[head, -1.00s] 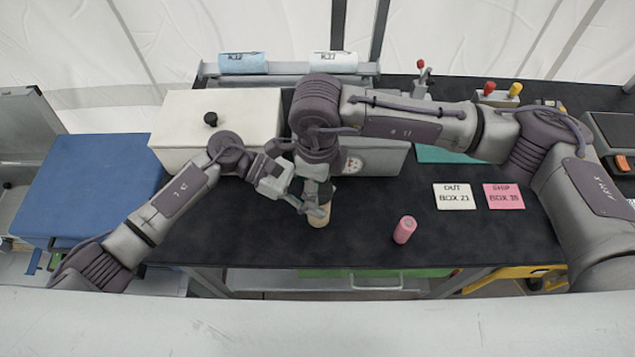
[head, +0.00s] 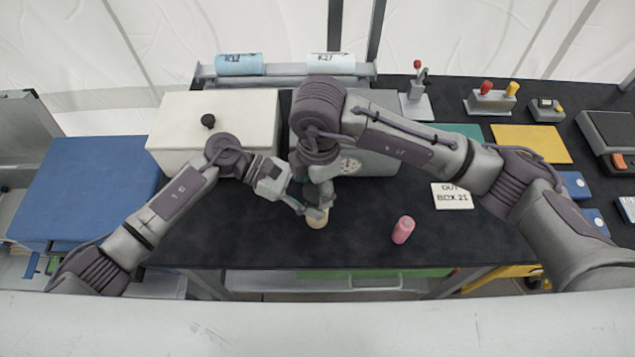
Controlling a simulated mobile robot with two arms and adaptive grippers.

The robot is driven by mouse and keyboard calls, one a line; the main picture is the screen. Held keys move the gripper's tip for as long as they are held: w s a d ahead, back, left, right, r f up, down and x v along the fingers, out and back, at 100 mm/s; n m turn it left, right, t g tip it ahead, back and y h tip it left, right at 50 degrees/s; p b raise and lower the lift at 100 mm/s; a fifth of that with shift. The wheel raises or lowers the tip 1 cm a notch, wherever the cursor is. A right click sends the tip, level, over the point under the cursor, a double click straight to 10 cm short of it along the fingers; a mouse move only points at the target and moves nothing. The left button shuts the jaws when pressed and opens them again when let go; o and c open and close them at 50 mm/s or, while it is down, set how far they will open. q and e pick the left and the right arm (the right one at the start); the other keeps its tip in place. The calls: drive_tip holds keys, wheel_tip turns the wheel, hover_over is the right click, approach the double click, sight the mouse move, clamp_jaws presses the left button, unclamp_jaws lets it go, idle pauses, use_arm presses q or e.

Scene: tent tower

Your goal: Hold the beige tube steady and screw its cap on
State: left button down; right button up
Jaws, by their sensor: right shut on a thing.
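The beige tube (head: 317,222) is low at the centre of the dark table, with only a small rounded part in sight. My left gripper (head: 314,211) reaches in from the left, its fingers at the tube; whether they are closed on it is not clear. My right gripper (head: 325,197) points down just above and behind the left fingers, over the tube. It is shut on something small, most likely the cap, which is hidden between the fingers. The seating of the cap cannot be seen.
A white box with a black knob (head: 212,140) and a grey box (head: 372,164) stand behind.

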drive_tip(key=shift+m, duration=0.9)
drive_tip(key=o, duration=0.9)
wheel_tip(320, 180, up, 12)
drive_tip(key=shift+r, duration=0.1)
use_arm(q)
drive_tip(key=shift+c, duration=2.1)
unclamp_jaws()
